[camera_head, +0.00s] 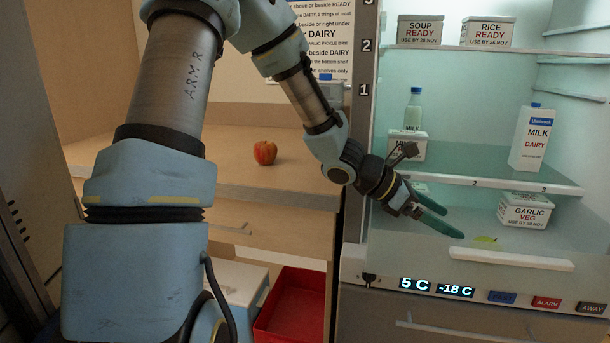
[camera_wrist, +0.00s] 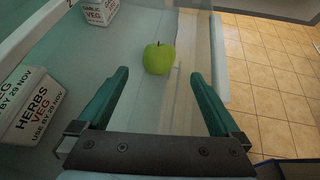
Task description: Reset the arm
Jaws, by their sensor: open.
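My arm reaches across the head view from the left to the open fridge at the right. My gripper (camera_head: 435,216) is at the fridge's lower level, in front of the bottom shelf. In the wrist view my gripper (camera_wrist: 160,98) has its two green fingers spread wide, with nothing between them. A green apple (camera_wrist: 159,58) lies on the fridge's bottom surface beyond the fingertips, apart from them. In the head view a small yellow-green patch (camera_head: 485,239) shows near the fridge's front edge.
A GARLIC VEG box (camera_head: 525,210) and, in the wrist view, a HERBS VEG box (camera_wrist: 33,107) stand near my gripper. Milk (camera_head: 532,137) stands on the shelf above. A red apple (camera_head: 265,152) lies on the counter (camera_head: 230,180). A red bin (camera_head: 292,308) is below.

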